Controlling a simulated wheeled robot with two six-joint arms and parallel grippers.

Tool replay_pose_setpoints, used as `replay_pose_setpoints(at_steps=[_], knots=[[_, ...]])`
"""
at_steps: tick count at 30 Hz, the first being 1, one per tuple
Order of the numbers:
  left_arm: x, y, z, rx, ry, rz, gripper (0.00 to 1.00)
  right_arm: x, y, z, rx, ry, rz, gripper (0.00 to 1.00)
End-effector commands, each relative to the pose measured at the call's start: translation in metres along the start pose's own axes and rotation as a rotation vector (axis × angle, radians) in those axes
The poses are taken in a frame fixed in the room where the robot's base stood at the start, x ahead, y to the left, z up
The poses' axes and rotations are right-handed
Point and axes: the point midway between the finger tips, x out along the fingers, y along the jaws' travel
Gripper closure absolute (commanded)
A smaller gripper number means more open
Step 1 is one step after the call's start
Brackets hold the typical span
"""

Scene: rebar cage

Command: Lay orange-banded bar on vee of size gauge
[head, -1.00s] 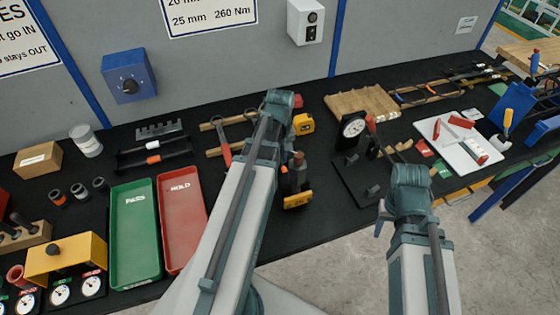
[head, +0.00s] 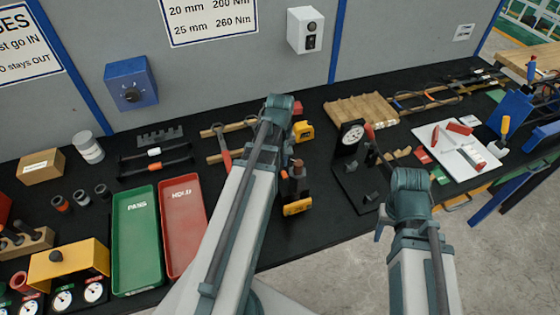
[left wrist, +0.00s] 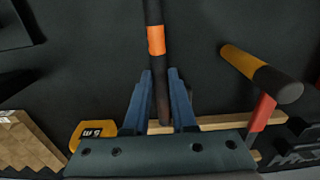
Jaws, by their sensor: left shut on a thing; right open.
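The left wrist view shows a dark bar with an orange band (left wrist: 156,41) between the blue fingers of my left gripper (left wrist: 160,95). The gripper is shut on it, and the band lies beyond the fingertips. In the head view my left arm (head: 279,110) hides the jaws and the held bar. The size gauge, with a round dial (head: 353,133) and a dark base plate (head: 350,195), stands to the right of my left arm. Small dark blocks sit on its plate; their vee shape is too small to tell. My right gripper (head: 410,188) is by the plate's right side, jaws mostly hidden.
Green (head: 136,245) and red (head: 183,230) trays lie left of my left arm. A yellow tape measure (head: 303,131) and an upright dark tool with a yellow base (head: 297,207) stand between arm and gauge. A white board (head: 455,150) lies at right. Bare mat lies in front of the gauge.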

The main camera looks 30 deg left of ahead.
Motion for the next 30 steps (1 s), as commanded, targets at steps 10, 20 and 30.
replay_pose_setpoints(at_steps=[10, 20, 30], knots=[[-0.057, 0.000, 0.000, 0.000, 0.000, 0.000, 1.00, -0.057, 0.005, 0.003, 0.000, 0.000, 0.000, 0.50], [-0.086, 0.000, 0.000, 0.000, 0.000, 0.000, 1.00, -0.086, 0.008, 0.005, -0.002, 0.000, 0.000, 0.50], [-0.099, 0.000, 0.000, 0.000, 0.000, 0.000, 1.00, -0.099, 0.009, 0.006, -0.002, 0.000, 0.000, 0.50]])
